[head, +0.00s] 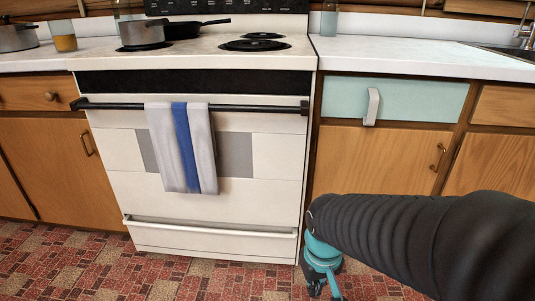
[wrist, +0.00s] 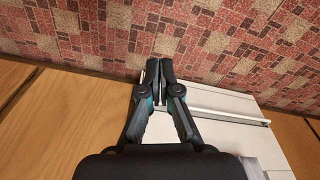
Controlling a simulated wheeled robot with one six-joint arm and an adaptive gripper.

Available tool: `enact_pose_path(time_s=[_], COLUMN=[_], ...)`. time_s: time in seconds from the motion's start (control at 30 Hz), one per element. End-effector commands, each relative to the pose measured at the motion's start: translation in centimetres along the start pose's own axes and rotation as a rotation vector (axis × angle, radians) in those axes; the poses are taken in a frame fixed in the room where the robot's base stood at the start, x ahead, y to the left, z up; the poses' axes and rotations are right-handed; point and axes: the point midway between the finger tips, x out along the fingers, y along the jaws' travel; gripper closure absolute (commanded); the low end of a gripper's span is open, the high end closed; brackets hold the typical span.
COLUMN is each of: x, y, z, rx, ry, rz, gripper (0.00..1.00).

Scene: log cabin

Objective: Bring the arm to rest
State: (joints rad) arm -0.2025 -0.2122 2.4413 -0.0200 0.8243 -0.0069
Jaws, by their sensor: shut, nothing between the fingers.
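My gripper (wrist: 159,70) shows in the wrist view with its two dark fingers together and nothing between them. It points down toward the red patterned floor (wrist: 215,30), in front of the stove and a wooden cabinet. In the head view my dark, ribbed arm reaches in from the right edge.
The white stove (head: 250,215) stands close by, with a striped towel (head: 180,150) on its door bar. A pan (head: 183,29) and a pot (head: 141,34) sit on top. A pale drawer (head: 420,99) with a white handle is shut. The floor in front is clear.

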Motion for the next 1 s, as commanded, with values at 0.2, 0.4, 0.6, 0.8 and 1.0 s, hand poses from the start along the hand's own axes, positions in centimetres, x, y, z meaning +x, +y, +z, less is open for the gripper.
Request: enact_pose_path(time_s=[0.2, 0.4, 0.6, 0.8, 1.0], x=[-6.4, -11.4, -15.2, -16.4, -16.3], y=[1.6, 2.9, 3.9, 4.5, 4.5], z=[2.9, 4.3, 5.3, 5.6, 5.6], rx=[0.086, 0.148, 0.193, 0.219, 0.219], ry=[0.101, 0.256, 0.372, 0.401, 0.401], rz=[0.0, 0.015, 0.037, 0.048, 0.048], gripper=[1.0, 1.0, 1.0, 1.0, 1.0])
